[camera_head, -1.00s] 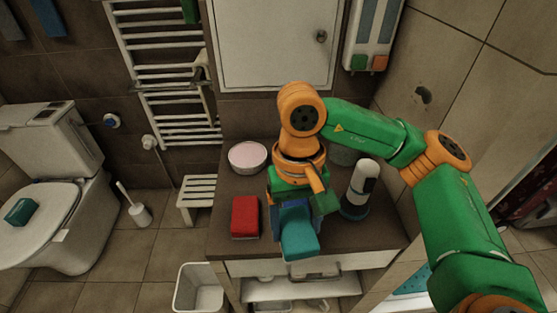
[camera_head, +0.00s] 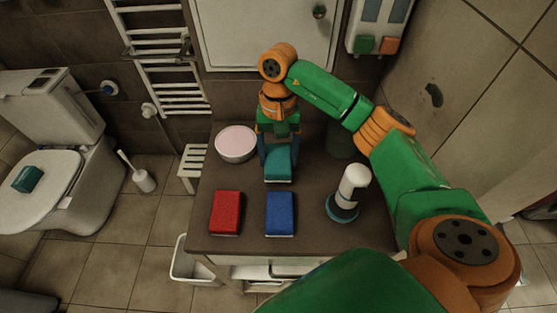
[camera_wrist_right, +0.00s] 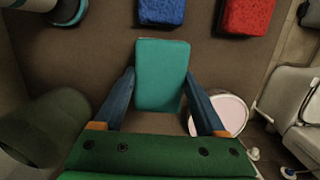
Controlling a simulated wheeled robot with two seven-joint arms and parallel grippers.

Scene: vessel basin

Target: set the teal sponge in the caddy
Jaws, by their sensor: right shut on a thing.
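The teal sponge (camera_head: 279,164) is between the fingers of my right gripper (camera_head: 277,150), over the back middle of the brown counter. In the right wrist view the teal sponge (camera_wrist_right: 162,75) sits between the two blue fingers of the gripper (camera_wrist_right: 162,95), which is shut on it. Whether the sponge touches the counter I cannot tell. A dark green round container (camera_head: 341,140) stands behind and to the right, partly hidden by my right arm; I cannot tell whether it is the caddy. My left gripper is not in view.
A red sponge (camera_head: 226,212) and a blue sponge (camera_head: 280,213) lie on the counter (camera_head: 250,243) in front. A white bottle with a dark base (camera_head: 354,185) stands right; a bowl with pink contents (camera_head: 236,142) stands left of the gripper. Another teal block (camera_head: 27,179) lies on the toilet lid.

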